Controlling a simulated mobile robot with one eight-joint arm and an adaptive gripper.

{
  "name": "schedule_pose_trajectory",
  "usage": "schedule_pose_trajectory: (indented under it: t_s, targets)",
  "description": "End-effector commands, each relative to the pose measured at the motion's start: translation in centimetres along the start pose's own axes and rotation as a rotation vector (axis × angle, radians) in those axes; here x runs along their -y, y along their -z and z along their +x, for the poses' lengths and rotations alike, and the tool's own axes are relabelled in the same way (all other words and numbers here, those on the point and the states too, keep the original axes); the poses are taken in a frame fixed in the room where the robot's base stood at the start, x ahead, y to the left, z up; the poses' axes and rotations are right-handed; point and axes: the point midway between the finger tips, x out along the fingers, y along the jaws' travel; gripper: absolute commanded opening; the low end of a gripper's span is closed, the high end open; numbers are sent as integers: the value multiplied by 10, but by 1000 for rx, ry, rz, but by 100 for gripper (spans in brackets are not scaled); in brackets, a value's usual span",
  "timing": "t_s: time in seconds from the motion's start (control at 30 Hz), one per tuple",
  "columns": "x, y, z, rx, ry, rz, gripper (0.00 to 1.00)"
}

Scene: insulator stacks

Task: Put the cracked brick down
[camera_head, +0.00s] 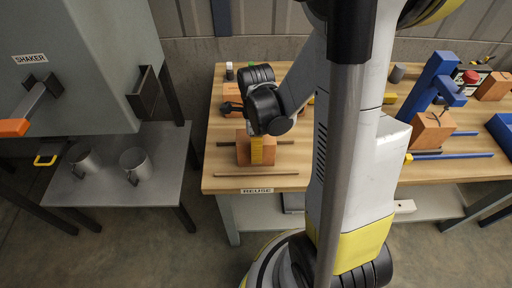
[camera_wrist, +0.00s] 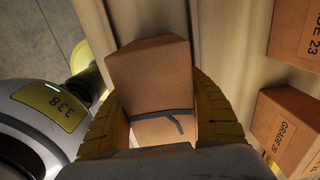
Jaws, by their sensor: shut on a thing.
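My gripper (camera_head: 257,146) points down over the wooden bench and is shut on an orange-brown brick (camera_head: 243,154). In the wrist view the brick (camera_wrist: 150,72) sits between my two yellow ribbed fingers (camera_wrist: 165,108), and a dark branching line like a crack crosses its face. In the head view the brick is near the bench's front left, behind the REUSE label (camera_head: 257,191), beside a dark rod (camera_head: 226,144) and behind a thin brown rod (camera_head: 270,175). I cannot tell whether its underside touches the bench.
Another brick with a dark crack-like mark (camera_head: 432,132) stands by a blue press (camera_head: 432,80) at the right. Bricks marked GRADE 23 (camera_wrist: 297,38) and GRADE 20 (camera_wrist: 288,128) lie nearby in the wrist view. A shaker cabinet (camera_head: 85,60) and two metal mugs (camera_head: 136,163) are left.

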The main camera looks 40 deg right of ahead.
Motion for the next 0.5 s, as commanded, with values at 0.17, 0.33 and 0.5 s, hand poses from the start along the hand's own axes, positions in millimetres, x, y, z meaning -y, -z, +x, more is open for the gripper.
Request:
schedule_pose_trajectory:
  t_s: [0.17,0.33,0.5]
  targets:
    - [0,0,1,0,0,0,78]
    - [0,0,1,0,0,0,78]
    - [0,0,-7,0,0,0,78]
